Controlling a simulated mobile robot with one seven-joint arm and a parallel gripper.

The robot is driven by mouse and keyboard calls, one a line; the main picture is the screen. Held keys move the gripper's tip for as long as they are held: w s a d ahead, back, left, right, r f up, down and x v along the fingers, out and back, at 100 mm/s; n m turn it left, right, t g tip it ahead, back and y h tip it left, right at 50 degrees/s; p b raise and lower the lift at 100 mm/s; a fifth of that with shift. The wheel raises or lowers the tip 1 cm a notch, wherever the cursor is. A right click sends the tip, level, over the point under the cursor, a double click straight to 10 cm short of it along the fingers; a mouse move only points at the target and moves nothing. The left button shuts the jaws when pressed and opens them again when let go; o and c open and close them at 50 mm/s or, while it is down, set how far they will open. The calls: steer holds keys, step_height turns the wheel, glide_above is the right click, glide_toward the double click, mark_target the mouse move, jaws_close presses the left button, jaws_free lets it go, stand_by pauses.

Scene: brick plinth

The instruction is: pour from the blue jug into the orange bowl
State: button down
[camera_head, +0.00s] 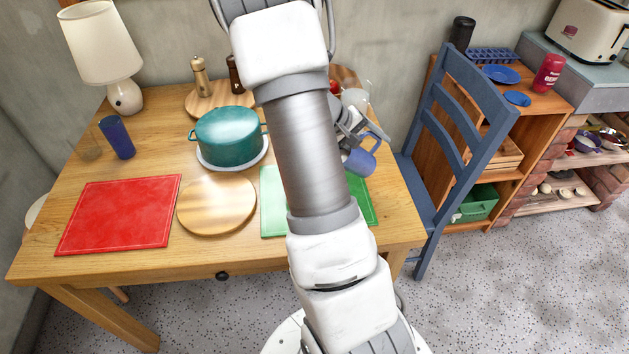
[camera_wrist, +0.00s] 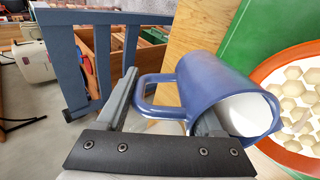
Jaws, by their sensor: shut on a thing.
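The blue jug (camera_head: 362,159) is beside my arm, over the right part of the table. In the wrist view the jug (camera_wrist: 210,78) is tipped on its side, its white inside showing and its mouth turned right toward the orange bowl. My gripper (camera_wrist: 168,97) is shut on the jug on its handle side; the exact contact is partly hidden. The orange bowl (camera_wrist: 264,72) is at the right edge of the wrist view, with a pale honeycomb pattern inside. My arm hides the bowl in the head view. No stream from the jug is visible.
A green mat (camera_head: 272,203) lies beneath my arm. A teal pot (camera_head: 228,137), round wooden board (camera_head: 216,205) and red mat (camera_head: 120,214) are to the left. A blue chair (camera_head: 460,135) stands close at the table's right side. A clear glass vessel (camera_head: 355,97) stands behind the jug.

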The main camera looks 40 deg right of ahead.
steer(key=shift+d+r+p, duration=0.1)
steer(key=shift+r+p, duration=0.1)
steer(key=shift+p, duration=0.1)
steer(key=shift+s+d+r+y+p, duration=0.3)
steer(key=shift+y+p, duration=0.3)
steer(key=shift+p, duration=0.6)
steer(key=shift+d+f+t+y+p, duration=0.2)
steer(key=shift+t+y+p, duration=0.15)
steer(key=shift+p, duration=0.5)
steer(key=f, duration=0.1)
steer(key=f+y, duration=0.1)
steer(key=shift+d+f+t, duration=0.25)
steer(key=shift+d+f, duration=0.1)
steer(key=shift+d, duration=0.05)
steer(key=shift+p, duration=0.35)
steer(key=shift+s+d, duration=0.1)
